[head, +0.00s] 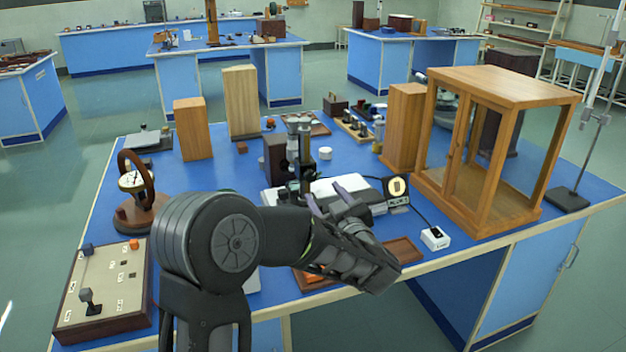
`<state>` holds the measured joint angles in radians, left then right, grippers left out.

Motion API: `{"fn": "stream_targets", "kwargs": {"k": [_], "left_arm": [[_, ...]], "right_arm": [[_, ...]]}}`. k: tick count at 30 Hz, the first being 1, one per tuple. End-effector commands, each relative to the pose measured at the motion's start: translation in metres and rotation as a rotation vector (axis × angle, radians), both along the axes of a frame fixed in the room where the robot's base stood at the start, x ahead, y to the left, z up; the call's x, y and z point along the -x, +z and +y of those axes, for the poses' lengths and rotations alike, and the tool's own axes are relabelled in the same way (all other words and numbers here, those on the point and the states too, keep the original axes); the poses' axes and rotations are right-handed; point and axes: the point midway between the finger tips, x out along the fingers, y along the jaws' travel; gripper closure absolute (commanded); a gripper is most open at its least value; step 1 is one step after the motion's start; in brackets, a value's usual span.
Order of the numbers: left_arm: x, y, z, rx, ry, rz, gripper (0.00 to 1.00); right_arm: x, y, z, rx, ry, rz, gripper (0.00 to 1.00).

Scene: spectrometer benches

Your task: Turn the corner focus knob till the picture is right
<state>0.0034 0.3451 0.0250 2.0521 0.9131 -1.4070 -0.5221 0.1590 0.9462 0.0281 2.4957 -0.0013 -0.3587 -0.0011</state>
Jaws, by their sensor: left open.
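My left arm comes in from the left across the near bench edge. Its gripper (326,196) is open, with the two finger tips apart and pointing away towards the microscope. A dark microscope (300,150) stands upright just beyond the fingers; its lower part is partly hidden by them. I cannot make out a separate focus knob on it, nor see the fingers touching one. A small black display (397,190) with a bright yellow patch stands right of the gripper; its picture is too small to judge for sharpness. My right gripper is not in view.
A glass-sided wooden case (499,83) stands at the right of the blue bench. A small white box (435,238) lies near the front edge. A control board (105,290) and a round instrument (134,182) stand at the left. Wooden blocks (241,102) stand behind.

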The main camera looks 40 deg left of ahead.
Motion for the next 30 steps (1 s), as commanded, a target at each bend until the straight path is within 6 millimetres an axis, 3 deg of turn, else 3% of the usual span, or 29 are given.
{"fn": "stream_targets", "kwargs": {"k": [16,28,30], "left_arm": [[-0.038,0.001,0.056,-0.001,0.001,0.0,0.48],[-0.044,0.0,0.063,0.0,-0.001,0.0,0.48],[-0.044,0.0,0.063,0.0,-0.001,0.0,0.54]], "right_arm": [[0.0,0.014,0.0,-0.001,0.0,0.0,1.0],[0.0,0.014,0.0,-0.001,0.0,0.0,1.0],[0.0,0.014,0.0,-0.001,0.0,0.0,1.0]]}}
